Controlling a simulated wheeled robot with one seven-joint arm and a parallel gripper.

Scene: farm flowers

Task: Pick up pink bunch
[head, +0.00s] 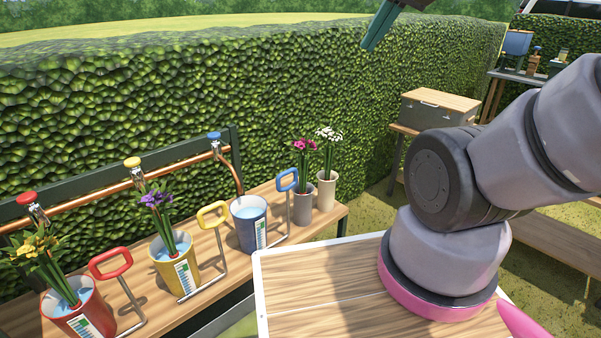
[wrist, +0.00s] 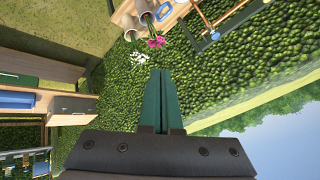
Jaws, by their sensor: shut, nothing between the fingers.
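The pink bunch (head: 304,150) stands upright in a grey vase on the wooden bench, beside a white bunch (head: 328,137) in a cream vase. My gripper (head: 370,44) is high above the bench, in front of the hedge and to the right of the pink bunch, well apart from it. In the wrist view, the green fingers of my gripper (wrist: 162,75) lie together with nothing between them. The pink bunch also shows there (wrist: 155,42), beyond the fingertips. Much of its stems is inside the grey vase.
The bench (head: 130,290) also carries a red bucket (head: 75,318) with yellow flowers, a yellow bucket (head: 168,272) with purple flowers and a blue bucket (head: 245,235) of water. Coloured handles and taps stand near them. A wooden-topped box (head: 435,112) is by the hedge at right.

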